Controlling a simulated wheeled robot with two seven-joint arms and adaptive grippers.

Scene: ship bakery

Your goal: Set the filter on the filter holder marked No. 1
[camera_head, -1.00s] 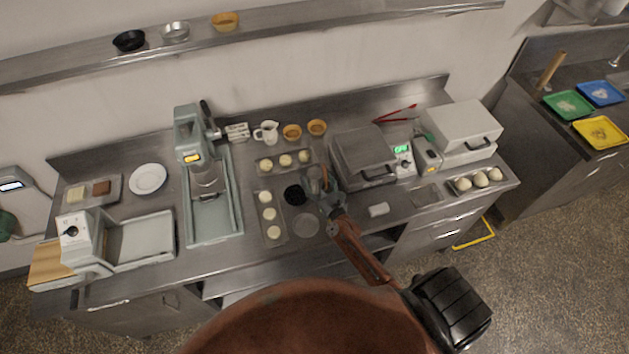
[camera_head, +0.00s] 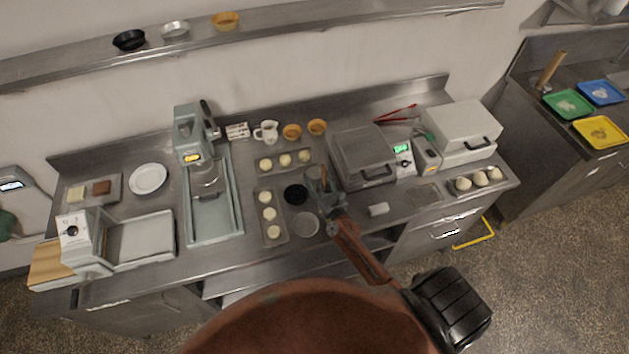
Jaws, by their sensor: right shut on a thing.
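My right gripper (camera_head: 318,184) is over the middle of the steel counter, just right of a small black round dish (camera_head: 295,194). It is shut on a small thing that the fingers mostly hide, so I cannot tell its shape. A clear round dish (camera_head: 306,223) lies just in front of the black one. No No. 1 mark is readable at this size, and I cannot tell for sure which piece is the filter or its holder. My left gripper is not in view.
Trays of dough balls (camera_head: 271,213) lie left of the gripper. Orange cups (camera_head: 292,132) and a white jug (camera_head: 266,132) stand behind. A mixer-like machine (camera_head: 190,135) is further left.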

